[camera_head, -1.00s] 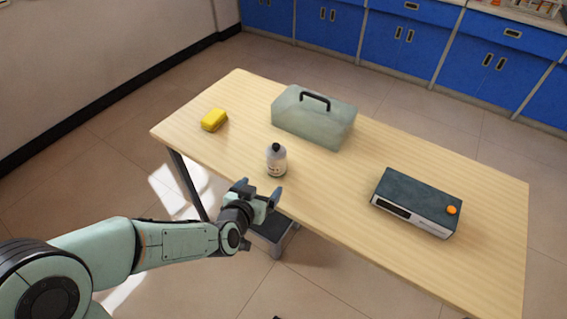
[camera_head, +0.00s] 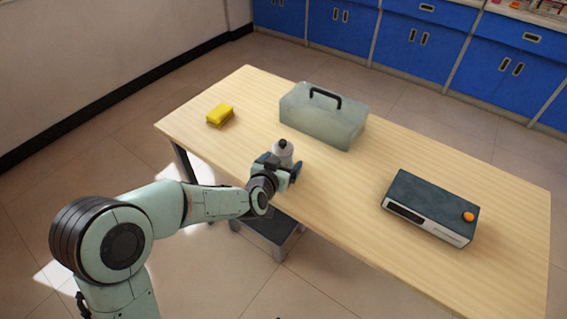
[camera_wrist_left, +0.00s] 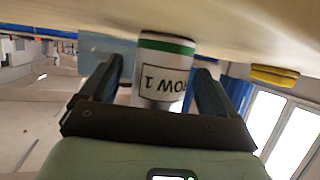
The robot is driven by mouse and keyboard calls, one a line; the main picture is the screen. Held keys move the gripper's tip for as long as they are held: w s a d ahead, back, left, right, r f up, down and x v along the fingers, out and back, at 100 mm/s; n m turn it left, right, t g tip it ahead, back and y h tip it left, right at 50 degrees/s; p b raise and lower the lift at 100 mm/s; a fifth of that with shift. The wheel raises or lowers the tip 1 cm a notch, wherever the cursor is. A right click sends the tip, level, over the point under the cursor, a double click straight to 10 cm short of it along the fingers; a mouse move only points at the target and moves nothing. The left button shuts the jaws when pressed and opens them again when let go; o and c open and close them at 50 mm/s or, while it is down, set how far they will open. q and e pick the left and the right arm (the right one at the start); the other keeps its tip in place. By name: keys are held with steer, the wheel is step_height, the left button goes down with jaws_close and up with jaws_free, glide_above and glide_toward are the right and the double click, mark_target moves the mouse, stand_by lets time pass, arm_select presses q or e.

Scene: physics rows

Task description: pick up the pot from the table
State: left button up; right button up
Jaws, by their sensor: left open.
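In the left wrist view, which is upside down, the bottle (camera_wrist_left: 164,72) shows a green band and a partly readable label. My left gripper (camera_head: 280,169) is open at the bottle, low over the table. In the wrist view its two fingers flank the bottle, with no clear contact. The gripper hides the bottle's lower part in the head view. My right gripper is not in view.
A grey-green case (camera_head: 325,120) with a black handle stands close behind the bottle on the wooden table (camera_head: 350,190). A yellow sponge-like block (camera_head: 220,115) lies to the left. A dark-topped device (camera_head: 430,208) with an orange knob sits to the right. The table between is clear.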

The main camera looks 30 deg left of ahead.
arm_select(q)
steer(key=shift+w+a+f, duration=0.15)
steer(key=shift+w+f, duration=0.1)
steer(key=shift+w, duration=0.35)
steer(key=c, duration=1.3)
steer(key=shift+o, duration=0.2)
steer(key=shift+r, duration=0.1)
